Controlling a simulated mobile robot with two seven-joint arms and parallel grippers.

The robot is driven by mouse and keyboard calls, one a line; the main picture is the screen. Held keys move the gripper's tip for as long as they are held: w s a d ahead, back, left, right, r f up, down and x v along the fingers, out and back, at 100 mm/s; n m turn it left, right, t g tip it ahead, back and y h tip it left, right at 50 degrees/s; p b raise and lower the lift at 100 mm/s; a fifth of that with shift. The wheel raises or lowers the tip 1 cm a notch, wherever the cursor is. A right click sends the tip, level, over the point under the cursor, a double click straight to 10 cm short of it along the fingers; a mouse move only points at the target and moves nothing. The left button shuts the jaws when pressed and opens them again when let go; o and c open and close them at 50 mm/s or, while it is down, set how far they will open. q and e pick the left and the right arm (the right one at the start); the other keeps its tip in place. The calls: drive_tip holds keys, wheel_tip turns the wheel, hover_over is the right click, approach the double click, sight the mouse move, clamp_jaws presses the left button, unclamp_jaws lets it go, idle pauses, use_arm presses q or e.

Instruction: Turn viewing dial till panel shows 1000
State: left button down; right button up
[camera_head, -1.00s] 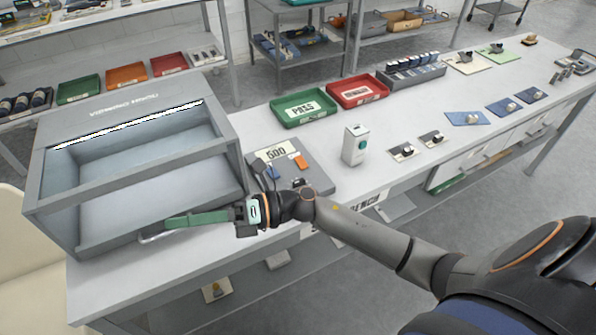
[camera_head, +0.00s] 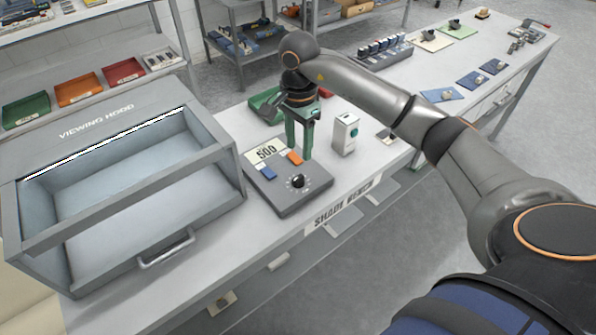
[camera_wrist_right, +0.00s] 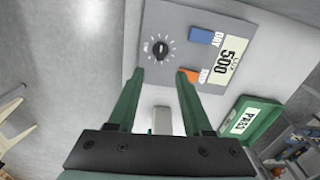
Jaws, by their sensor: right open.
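The grey control panel (camera_head: 310,190) lies on the bench right of the viewing hood. Its white display (camera_head: 266,152) reads 500, and the wrist view also shows 500 on the display (camera_wrist_right: 229,64). The black viewing dial (camera_head: 297,181) sits at the panel's front with tick marks around it; the dial also shows in the wrist view (camera_wrist_right: 159,48). A blue button (camera_head: 268,173) and an orange button (camera_head: 295,157) are beside it. My right gripper (camera_head: 299,155) points down behind the panel's orange button, open and empty, apart from the dial. In the wrist view its green fingers (camera_wrist_right: 160,75) are spread. My left gripper is not in view.
The viewing hood (camera_head: 100,120) stands at left with a handle in front. A small white box (camera_head: 345,134) stands right of the gripper. A green PASS tray (camera_wrist_right: 252,122) is behind. The bench front carries drawers and shelves.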

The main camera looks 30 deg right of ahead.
sight(298, 177)
wheel_tip(298, 177, down, 10)
drive_tip(key=shift+a+r+p, duration=0.1)
drive_tip(key=shift+p, duration=0.3)
clamp_jaws()
idle(0.5)
